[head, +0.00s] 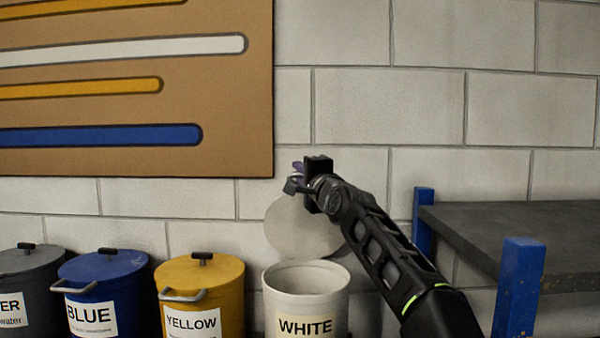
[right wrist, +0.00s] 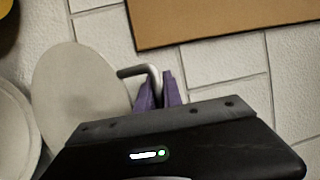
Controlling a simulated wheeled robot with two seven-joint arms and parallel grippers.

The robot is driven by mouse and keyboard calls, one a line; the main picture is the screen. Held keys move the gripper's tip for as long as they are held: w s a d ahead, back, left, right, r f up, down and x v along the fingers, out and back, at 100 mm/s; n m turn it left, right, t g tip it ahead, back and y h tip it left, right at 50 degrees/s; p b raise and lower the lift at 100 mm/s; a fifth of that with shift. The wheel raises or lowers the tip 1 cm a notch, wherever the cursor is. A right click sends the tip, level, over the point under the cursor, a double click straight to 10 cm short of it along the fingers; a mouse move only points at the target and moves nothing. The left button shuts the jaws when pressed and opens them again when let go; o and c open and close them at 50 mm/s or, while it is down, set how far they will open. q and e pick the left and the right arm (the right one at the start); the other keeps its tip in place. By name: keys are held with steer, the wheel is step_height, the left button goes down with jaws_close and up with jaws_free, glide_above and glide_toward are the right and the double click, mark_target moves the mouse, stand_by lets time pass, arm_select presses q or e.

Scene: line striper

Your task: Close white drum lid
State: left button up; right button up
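The white drum (head: 305,308) stands at the bottom centre of the head view with its mouth uncovered. Its round pale lid (head: 300,232) is raised behind it, tilted up near the wall. The lid also shows at the left of the right wrist view (right wrist: 78,98), beside the drum's rim (right wrist: 12,130). A bent grey handle (right wrist: 136,71) is at the lid's edge. My right gripper (head: 298,172) is at the lid's upper edge. Its purple fingers (right wrist: 161,88) are close together with the handle's bar between them; the exact contact is partly hidden. My left gripper is out of view.
A yellow drum (head: 200,278), a blue drum (head: 102,270) and a dark grey drum (head: 28,272) stand lidded to the left. A dark shelf with blue posts (head: 520,285) is at the right. A brown striped board (head: 130,110) hangs on the block wall.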

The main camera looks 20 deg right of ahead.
jaws_close()
stand_by(0.8)
steer(key=shift+f, duration=0.1)
